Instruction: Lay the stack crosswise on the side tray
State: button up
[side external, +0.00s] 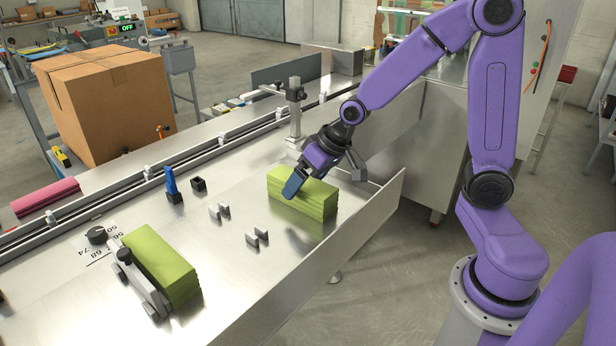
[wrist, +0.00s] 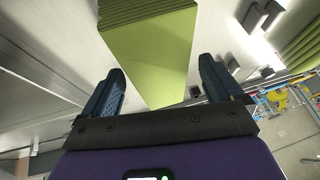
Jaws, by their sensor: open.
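A green stack of folded cloths (side external: 308,198) lies on the metal table (side external: 235,225), near its raised right wall. My gripper (side external: 322,176) is open over this stack, tilted, with one blue finger in front of its near side. In the wrist view the stack (wrist: 150,55) lies between the two spread fingers of my gripper (wrist: 160,85); I cannot tell whether they touch it. A second green stack (side external: 162,262) lies at the front left beside a grey guide bar; it also shows at the wrist view's right edge (wrist: 302,45). I cannot make out a separate side tray.
Small metal brackets (side external: 257,237) stand between the two stacks. A blue post (side external: 171,182) and a small black block (side external: 198,183) stand to the left. A metal wall (side external: 330,255) edges the table's right side. A cardboard box (side external: 105,105) stands beyond the rail.

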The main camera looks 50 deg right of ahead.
jog(key=v, duration=1.2)
jog(key=shift+r, duration=0.15)
jog(key=shift+c, duration=0.3)
notch_tip(320, 180, up, 3)
jog(key=g+h, duration=0.2)
jog(key=g, duration=0.1)
send_over(310, 184)
jog(key=shift+g, duration=0.3)
jog(key=f, duration=0.3)
jog(key=w+f, duration=0.1)
jog(key=f, duration=0.6)
jog(key=shift+w+f, duration=0.15)
jog(key=shift+w, duration=0.15)
jog(key=shift+w+a+f, duration=0.1)
jog(key=shift+w+f, duration=0.1)
jog(key=shift+f, duration=1.4)
jog(key=shift+w+f, duration=0.2)
jog(key=shift+f, duration=1.35)
jog(key=c, duration=1.1)
